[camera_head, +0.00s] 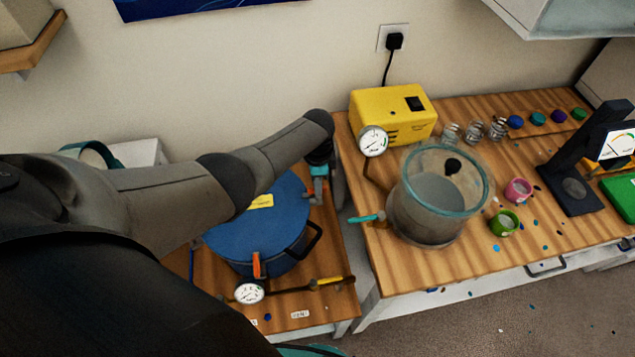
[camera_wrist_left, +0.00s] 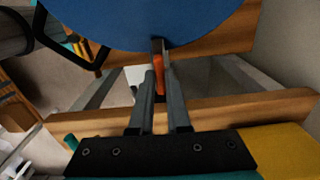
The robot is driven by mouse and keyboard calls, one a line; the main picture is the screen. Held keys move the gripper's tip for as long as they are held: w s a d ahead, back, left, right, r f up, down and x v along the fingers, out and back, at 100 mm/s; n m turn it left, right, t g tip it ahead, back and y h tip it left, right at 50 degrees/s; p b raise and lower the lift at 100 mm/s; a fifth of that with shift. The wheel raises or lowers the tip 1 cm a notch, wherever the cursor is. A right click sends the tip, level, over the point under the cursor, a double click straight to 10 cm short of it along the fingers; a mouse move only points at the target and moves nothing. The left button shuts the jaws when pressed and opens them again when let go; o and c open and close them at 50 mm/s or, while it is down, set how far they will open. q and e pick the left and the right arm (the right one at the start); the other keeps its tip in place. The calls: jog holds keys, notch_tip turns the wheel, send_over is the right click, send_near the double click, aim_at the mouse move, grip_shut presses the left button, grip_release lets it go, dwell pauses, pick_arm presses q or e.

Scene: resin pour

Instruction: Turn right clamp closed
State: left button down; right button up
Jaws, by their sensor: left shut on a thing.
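The blue pot lid (camera_head: 255,222) sits on the pressure pot on the left wooden table, with a yellow label on top. My left arm reaches over it, and my left gripper (camera_head: 320,188) points down at the pot's right rim. In the left wrist view the gripper (camera_wrist_left: 161,82) is shut on the orange handle of the right clamp (camera_wrist_left: 158,72), beside the lid's edge (camera_wrist_left: 150,25). Another orange clamp (camera_head: 258,265) stands upright at the pot's front. My right gripper is out of view.
A pressure gauge (camera_head: 249,292) and hose with a yellow valve lie in front of the pot. Across a gap, the right bench holds a yellow pump (camera_head: 393,115), a glass chamber (camera_head: 438,195), small cups and a black stand (camera_head: 580,165).

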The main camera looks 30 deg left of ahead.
pick_arm(q)
jog(key=shift+n, duration=0.3)
dwell(0.4)
jog(key=c, duration=0.9)
grip_release()
jog(key=shift+r+p, duration=0.3)
jog(key=shift+r, duration=0.15)
notch_tip(320, 180, up, 7)
jog(key=shift+f+p, duration=0.2)
jog(key=shift+p, duration=1)
notch_tip(320, 180, up, 8)
jog(key=shift+f, duration=0.1)
